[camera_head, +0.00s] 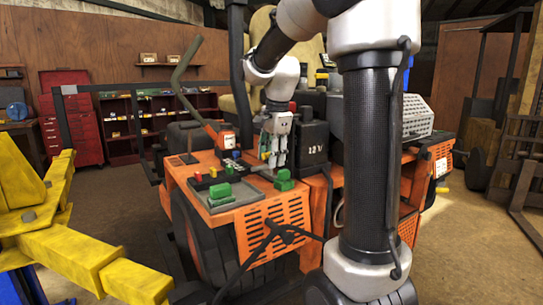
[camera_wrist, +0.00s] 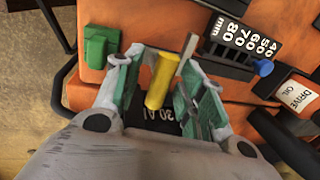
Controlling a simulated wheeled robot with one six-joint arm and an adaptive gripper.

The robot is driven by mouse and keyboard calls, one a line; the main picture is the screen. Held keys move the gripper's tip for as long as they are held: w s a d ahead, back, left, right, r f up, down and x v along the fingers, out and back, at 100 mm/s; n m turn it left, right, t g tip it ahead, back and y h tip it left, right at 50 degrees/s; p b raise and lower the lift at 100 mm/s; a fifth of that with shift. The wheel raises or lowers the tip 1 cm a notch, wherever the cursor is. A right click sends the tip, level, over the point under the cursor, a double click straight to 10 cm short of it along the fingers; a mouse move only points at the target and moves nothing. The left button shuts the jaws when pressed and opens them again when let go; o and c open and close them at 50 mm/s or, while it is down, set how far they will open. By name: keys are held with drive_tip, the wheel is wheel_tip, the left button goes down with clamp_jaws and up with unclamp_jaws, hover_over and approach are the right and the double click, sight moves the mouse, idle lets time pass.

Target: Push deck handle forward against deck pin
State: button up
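My gripper (camera_head: 272,158) points down over the orange mower's console in the head view. In the wrist view its two green-padded fingers (camera_wrist: 152,75) stand apart, on either side of a yellow cylindrical grip (camera_wrist: 161,80), which may be the deck handle. A gap shows on the left of the grip; the right finger is close to it, and I cannot tell if they touch. A blue knob (camera_wrist: 263,67) sits beside a black plate (camera_wrist: 240,38) with mm height numbers; it may be the deck pin. A thin grey metal strip (camera_wrist: 188,48) shows near the right fingertip.
A green block (camera_wrist: 101,46) is left of my gripper. The head view shows green blocks (camera_head: 284,180), a black 12V battery (camera_head: 313,146) right of my gripper and an orange-based lever (camera_head: 222,135) to its left. A yellow lift arm (camera_head: 80,255) stands at front left.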

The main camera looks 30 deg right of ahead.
drive_tip(key=shift+c, duration=0.5)
clamp_jaws()
drive_tip(key=w, duration=1.1)
drive_tip(key=shift+w+a, duration=0.2)
drive_tip(key=shift+w, duration=0.1)
drive_tip(key=shift+o, duration=0.5)
unclamp_jaws()
wheel_tip(320, 180, up, 12)
drive_tip(key=s, duration=0.2)
drive_tip(key=shift+s, duration=0.2)
